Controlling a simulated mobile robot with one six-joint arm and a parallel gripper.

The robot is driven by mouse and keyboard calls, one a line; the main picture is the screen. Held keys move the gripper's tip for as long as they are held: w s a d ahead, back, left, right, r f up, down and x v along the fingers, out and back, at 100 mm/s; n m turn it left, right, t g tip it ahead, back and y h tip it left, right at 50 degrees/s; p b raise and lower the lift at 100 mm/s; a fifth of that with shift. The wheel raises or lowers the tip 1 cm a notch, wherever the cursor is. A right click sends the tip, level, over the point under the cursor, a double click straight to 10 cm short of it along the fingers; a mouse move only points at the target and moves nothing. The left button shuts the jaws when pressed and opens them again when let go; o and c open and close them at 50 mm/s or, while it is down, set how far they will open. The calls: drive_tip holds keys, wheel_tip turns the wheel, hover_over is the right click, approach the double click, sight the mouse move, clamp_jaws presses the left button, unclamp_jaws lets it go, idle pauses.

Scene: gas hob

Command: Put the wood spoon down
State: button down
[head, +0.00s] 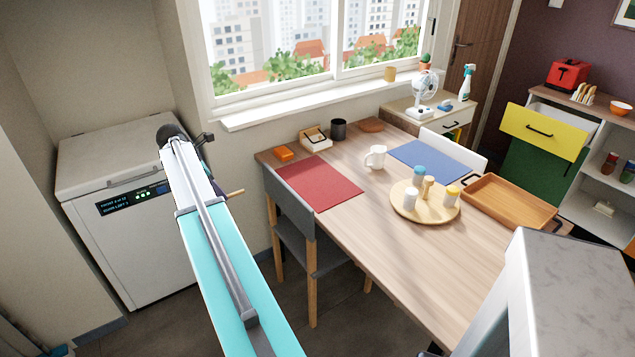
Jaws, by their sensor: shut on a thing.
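A short length of pale wooden stick (236,193), which looks like part of the wood spoon, juts out to the right from behind my arm. It appears in mid-air in front of the wall, between the white chest freezer and the table. The rest of the spoon is hidden behind my teal and white arm. My gripper's fingers are hidden there too, so the grasp itself does not show.
The chest freezer (135,228) is shut, with a bare lid. The wooden table (385,235) carries a red mat (318,184), a blue mat (429,164), a mug (376,157), a round board with shakers and a tray (510,207). A grey chair (293,215) stands at its left side.

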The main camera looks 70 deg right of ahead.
drive_tip(key=s+d+f+b, duration=0.1)
drive_tip(key=s+d, duration=0.8)
drive_tip(key=s, duration=0.1)
drive_tip(key=s+d+f, duration=0.1)
drive_tip(key=s+d, duration=0.8)
drive_tip(key=s, duration=0.1)
drive_tip(key=s+d+f+b, duration=0.1)
drive_tip(key=s+d, duration=0.9)
drive_tip(key=s, duration=0.1)
drive_tip(key=shift+f+b, duration=0.35)
drive_tip(key=s+d, duration=0.1)
drive_tip(key=s, duration=0.3)
drive_tip(key=s+d, duration=0.2)
drive_tip(key=s, duration=0.2)
drive_tip(key=s+d, duration=0.2)
drive_tip(key=s, duration=0.2)
drive_tip(key=shift+s+f+b, duration=0.25)
drive_tip(key=shift+f+b, duration=0.1)
drive_tip(key=shift+f, duration=0.05)
drive_tip(key=shift+a, duration=0.1)
drive_tip(key=p, duration=0.2)
hover_over(331, 196)
drive_tip(key=shift+s+a+f, duration=0.1)
drive_tip(key=shift+s+f, duration=0.05)
drive_tip(key=shift+f, duration=0.6)
drive_tip(key=shift+f, duration=0.1)
